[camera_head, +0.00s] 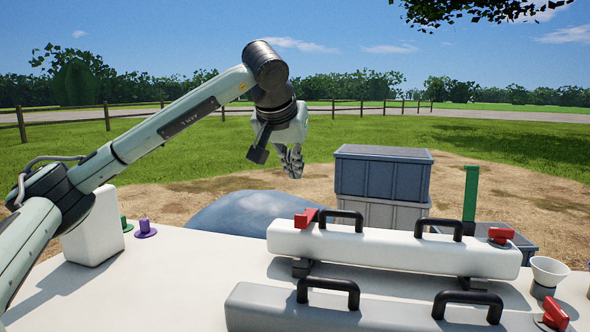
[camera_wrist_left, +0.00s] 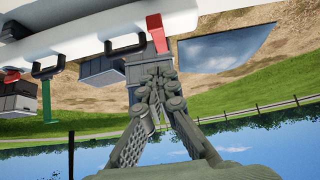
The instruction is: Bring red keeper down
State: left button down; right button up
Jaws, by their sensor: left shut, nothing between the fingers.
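A long white case (camera_head: 390,248) with two black handles lies on the white table. A red keeper (camera_head: 306,217) sticks up at its left end, and a second red keeper (camera_head: 500,235) sits at its right end. My left gripper (camera_head: 294,175) is shut and empty, raised above and beyond the left-end keeper. In the left wrist view that keeper (camera_wrist_left: 157,33) shows past the shut fingertips (camera_wrist_left: 158,78), with a visible gap. My right gripper is out of view.
Stacked crates (camera_head: 382,174) and a green post (camera_head: 470,193) stand beyond the table. A white block (camera_head: 93,234), a purple piece (camera_head: 145,228) and a green piece (camera_head: 126,224) are at left. A white cup (camera_head: 548,271) is at right. The table's left front is clear.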

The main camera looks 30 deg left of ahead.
pick_arm(q)
send_over(300, 221)
notch_tip(300, 221, down, 6)
jog(key=f, duration=0.1)
jog(key=s+f, duration=0.1)
jog(key=f, duration=0.1)
jog(key=shift+d+f, duration=0.1)
jog(key=shift+f, duration=0.1)
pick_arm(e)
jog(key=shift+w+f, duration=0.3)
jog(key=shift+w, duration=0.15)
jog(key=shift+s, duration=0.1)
pick_arm(q)
jog(key=shift+s+d+f+b, duration=0.15)
jog(key=shift+f+b, duration=0.15)
jog(key=shift+f, duration=0.3)
jog(key=shift+s+a+f+b, duration=0.1)
jog(key=shift+f+b, duration=0.15)
jog(key=shift+f, duration=0.3)
jog(key=shift+s+f, duration=0.1)
jog(key=shift+f, duration=0.05)
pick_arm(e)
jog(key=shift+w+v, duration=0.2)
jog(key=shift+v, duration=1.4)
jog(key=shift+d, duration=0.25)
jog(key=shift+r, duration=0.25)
